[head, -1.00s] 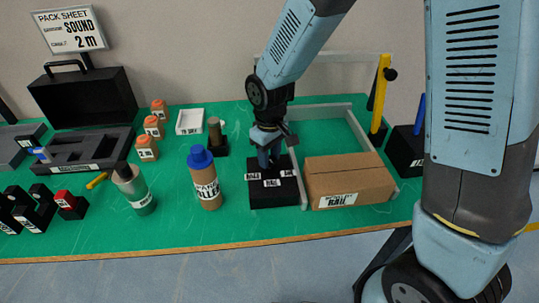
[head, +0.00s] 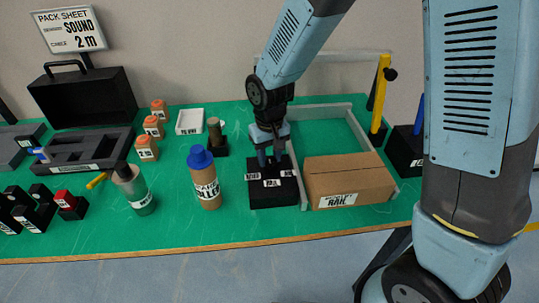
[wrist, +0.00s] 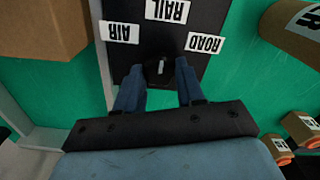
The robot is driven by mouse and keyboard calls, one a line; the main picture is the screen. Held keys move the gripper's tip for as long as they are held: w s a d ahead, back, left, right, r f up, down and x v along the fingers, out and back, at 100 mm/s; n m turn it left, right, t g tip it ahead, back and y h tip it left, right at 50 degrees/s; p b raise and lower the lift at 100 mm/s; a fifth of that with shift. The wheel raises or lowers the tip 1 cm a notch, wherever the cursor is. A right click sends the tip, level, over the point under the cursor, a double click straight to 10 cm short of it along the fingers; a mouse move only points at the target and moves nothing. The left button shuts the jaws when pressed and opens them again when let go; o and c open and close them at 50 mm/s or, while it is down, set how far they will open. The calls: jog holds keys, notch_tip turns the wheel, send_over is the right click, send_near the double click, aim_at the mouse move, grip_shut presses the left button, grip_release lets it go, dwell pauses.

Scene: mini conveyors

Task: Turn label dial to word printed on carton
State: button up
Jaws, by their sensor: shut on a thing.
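The label dial is a black box (head: 272,196) with white labels, in the middle of the table in the head view. In the wrist view its labels read AIR (wrist: 119,32), RAIL (wrist: 167,10) and ROAD (wrist: 205,43), upside down. The black knob (wrist: 155,76) has a short white mark, which seems to point roughly toward RAIL. My gripper (wrist: 159,85) is shut on the knob, one blue finger on each side. The brown carton (head: 348,179), right of the box, has a front label reading RAIL (head: 338,200).
A blue-capped brown bottle (head: 205,180) stands close left of the dial box. A grey frame (head: 328,107) surrounds the carton's area. A yellow post (head: 380,92) stands behind right. Green table shows between the bottles.

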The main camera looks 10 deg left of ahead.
aim_at(270, 159)
jog(key=shift+w, duration=0.1)
jog(key=o, duration=1)
jog(key=shift+o, duration=0.2)
notch_tip(270, 159, up, 14)
jog(key=shift+f, duration=0.15)
jog(key=shift+d, duration=0.1)
jog(key=s+d+r+m+t, duration=0.1)
jog(key=d+r+m, duration=0.1)
jog(key=d+r, duration=0.5)
jog(key=s+d+r+m+t, duration=0.1)
jog(key=d+r+t, duration=0.15)
jog(key=d, duration=0.75)
jog(key=s+d+r+m+t, duration=0.2)
jog(key=s+d+r+m, duration=0.1)
jog(key=s+d, duration=0.6)
jog(key=d+r, duration=0.1)
jog(key=d, duration=0.3)
jog(key=shift+s+r, duration=0.15)
